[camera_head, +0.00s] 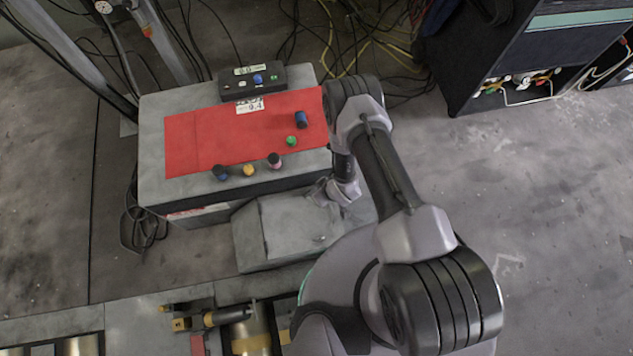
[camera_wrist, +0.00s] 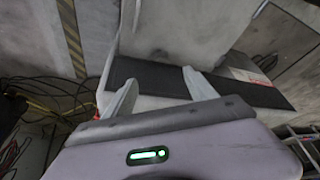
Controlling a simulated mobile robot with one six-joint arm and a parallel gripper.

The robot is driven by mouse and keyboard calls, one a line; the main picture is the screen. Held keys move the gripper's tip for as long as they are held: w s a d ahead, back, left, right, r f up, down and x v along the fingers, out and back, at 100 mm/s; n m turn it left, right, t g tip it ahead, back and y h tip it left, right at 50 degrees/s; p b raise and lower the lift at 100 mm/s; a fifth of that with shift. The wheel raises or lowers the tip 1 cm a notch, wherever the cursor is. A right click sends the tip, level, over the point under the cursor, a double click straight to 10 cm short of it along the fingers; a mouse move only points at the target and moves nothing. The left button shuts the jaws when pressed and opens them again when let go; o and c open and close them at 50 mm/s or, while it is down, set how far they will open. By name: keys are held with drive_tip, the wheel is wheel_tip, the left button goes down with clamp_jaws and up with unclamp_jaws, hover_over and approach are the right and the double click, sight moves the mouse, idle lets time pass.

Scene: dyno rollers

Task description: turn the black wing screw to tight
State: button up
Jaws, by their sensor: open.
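I cannot clearly make out the black wing screw in either view. A small mark (camera_head: 320,238) shows on the low grey box (camera_head: 285,232), too small to identify. My gripper (camera_head: 324,191) is at the front right of the workbench, over the back edge of the low grey box, and partly hidden by my own arm. In the wrist view my gripper (camera_wrist: 159,77) has its two pale fingers well apart, with nothing between them. Beyond the fingers lie a black strip (camera_wrist: 150,77) and a grey surface (camera_wrist: 185,30).
The grey workbench (camera_head: 152,150) carries a red mat (camera_head: 215,135) with several small coloured-cap objects (camera_head: 302,120) and a black control box (camera_head: 252,82). Cables (camera_head: 350,45) lie on the floor behind. A black cabinet (camera_head: 470,70) stands at the back right. Open floor lies right.

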sight(308, 193)
drive_tip(key=b+x, duration=0.7)
drive_tip(key=x, duration=0.9)
drive_tip(key=shift+b, duration=0.35)
